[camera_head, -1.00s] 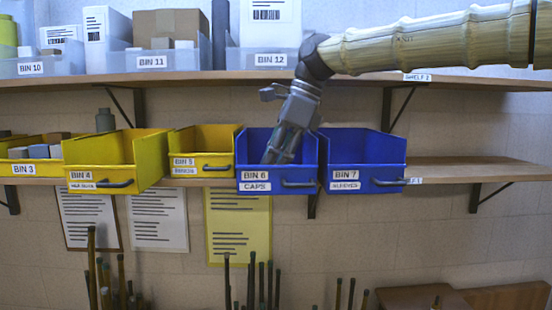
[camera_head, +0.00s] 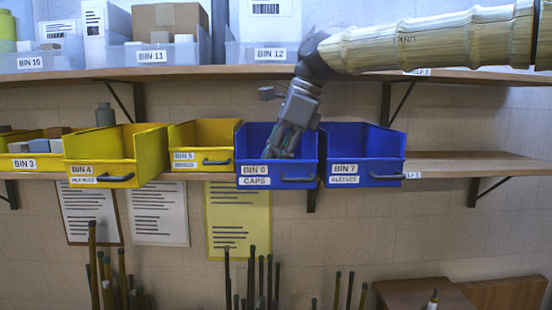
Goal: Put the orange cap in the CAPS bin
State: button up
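The blue CAPS bin, labelled BIN 6 (camera_head: 247,158), stands on the lower shelf in the head view. My gripper (camera_head: 281,153) points down into this bin from above, and its fingertips are inside, partly hidden by the bin's front wall. I cannot tell from this view whether the fingers are apart or together. No orange cap shows; the bin's floor is hidden behind its front.
The blue sleeves bin, BIN 7 (camera_head: 385,163), stands close on the right. Yellow BIN 5 (camera_head: 188,133) and BIN 4 (camera_head: 115,155) are on the left. The upper shelf (camera_head: 200,74) with clear bins is just above. The lower shelf (camera_head: 460,166) is bare at right.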

jog(key=shift+f, duration=0.55)
jog(key=shift+r, duration=0.1)
jog(key=shift+w+d+r, duration=0.15)
jog(key=shift+w+r, duration=0.1)
jog(key=shift+r, duration=0.35)
jog(key=b+v, duration=0.2)
jog(key=v, duration=1)
jog(key=shift+r, duration=0.2)
